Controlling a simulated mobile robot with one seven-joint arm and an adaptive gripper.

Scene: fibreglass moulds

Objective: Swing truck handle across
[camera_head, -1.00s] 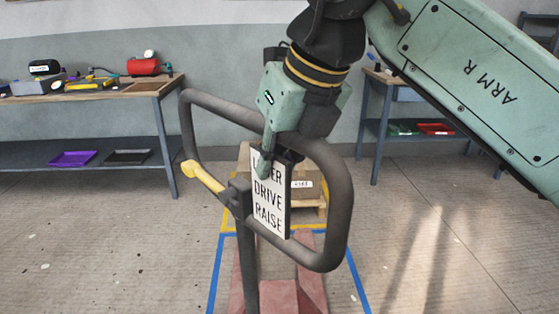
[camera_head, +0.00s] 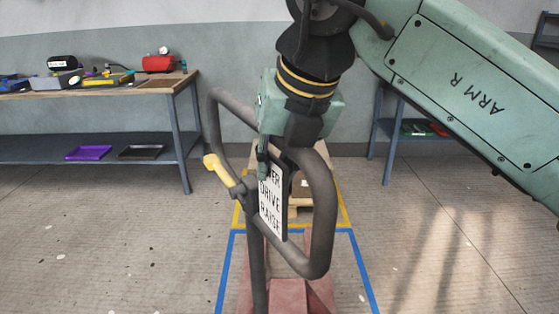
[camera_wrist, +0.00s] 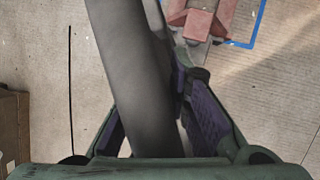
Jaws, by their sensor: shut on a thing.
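The truck handle (camera_head: 323,210) is a dark grey tube loop on an upright shaft (camera_head: 257,265). It stands turned at an angle to the head view. A white sign (camera_head: 271,207) reading DRIVE and RAISE is fixed inside the loop, its top partly hidden by my gripper. A yellow lever (camera_head: 218,169) sticks out at the left. The red truck body (camera_head: 287,296) is below. My gripper (camera_head: 263,160) is at the loop's upper bar. In the wrist view the bar (camera_wrist: 135,75) runs between the fingers of my gripper (camera_wrist: 160,118), which is shut on it.
A wooden-topped bench (camera_head: 120,86) with tools stands at the left, with purple (camera_head: 88,153) and black trays on its shelf. Another bench (camera_head: 388,150) stands at the right behind my arm. Blue tape (camera_head: 225,272) and yellow tape mark the floor around the truck. Floor on both sides is clear.

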